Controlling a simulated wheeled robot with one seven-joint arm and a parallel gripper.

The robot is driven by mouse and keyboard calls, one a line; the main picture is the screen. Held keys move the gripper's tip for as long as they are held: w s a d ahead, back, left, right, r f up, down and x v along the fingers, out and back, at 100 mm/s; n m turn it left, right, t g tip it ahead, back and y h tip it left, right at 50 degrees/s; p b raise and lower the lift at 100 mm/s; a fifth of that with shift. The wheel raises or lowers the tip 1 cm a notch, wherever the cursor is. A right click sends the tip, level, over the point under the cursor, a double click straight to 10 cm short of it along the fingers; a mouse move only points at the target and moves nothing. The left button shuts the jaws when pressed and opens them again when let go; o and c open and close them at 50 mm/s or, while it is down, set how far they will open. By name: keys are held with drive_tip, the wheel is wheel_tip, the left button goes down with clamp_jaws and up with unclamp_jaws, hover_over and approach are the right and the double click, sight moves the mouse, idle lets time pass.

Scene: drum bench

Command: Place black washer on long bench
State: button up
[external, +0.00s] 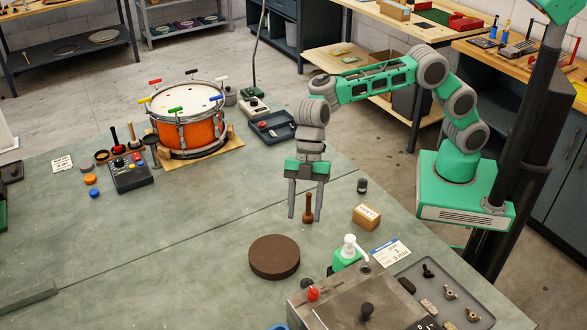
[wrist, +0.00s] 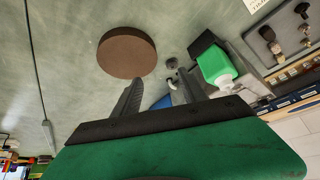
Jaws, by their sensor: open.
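My gripper (external: 305,217) is open and empty, pointing down above the grey-green bench top (external: 200,225), which looks like the long bench. Its fingers also show in the wrist view (wrist: 161,77), with nothing between the tips. In the external view a brown wooden-handled tool (external: 308,208) stands between or behind the fingers; I cannot tell its depth. I cannot pick out the black washer for certain. The grey tray (external: 455,288) at the lower right holds small dark and metal parts.
A brown disc (external: 274,257) lies in front of the gripper. A green bottle (external: 347,257), a cardboard box (external: 366,217), a dark cylinder (external: 362,185) and a steel machine (external: 365,305) stand to the right. An orange drum (external: 190,130) is at the back. The bench's middle left is clear.

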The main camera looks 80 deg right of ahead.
drive_tip(key=d+r+m+t+h, duration=0.1)
drive_tip(key=d+r+m, duration=0.15)
drive_tip(key=d, duration=0.55)
drive_tip(key=d+r+m+t, duration=0.15)
drive_tip(key=d+m, duration=0.25)
drive_tip(key=d, duration=0.4)
drive_tip(key=s+d+f+m+h, duration=0.1)
drive_tip(key=s+d+m, duration=0.3)
drive_tip(key=d, duration=0.6)
drive_tip(key=s+d+f+m+t+h, duration=0.1)
drive_tip(key=s+d+m, duration=0.3)
drive_tip(key=d, duration=0.6)
drive_tip(key=shift+s+h, duration=0.5)
drive_tip(key=shift+h, duration=0.2)
drive_tip(key=shift+o, duration=0.8)
drive_tip(key=s+d+f+m+h, duration=0.1)
drive_tip(key=s+d+f+m, duration=0.2)
drive_tip(key=s+d, duration=0.3)
drive_tip(key=shift+s+d+f+m+h, duration=0.35)
drive_tip(key=shift+d+m, duration=0.1)
drive_tip(key=shift+d, duration=0.1)
drive_tip(key=shift+t, duration=0.25)
drive_tip(key=shift+r, duration=0.1)
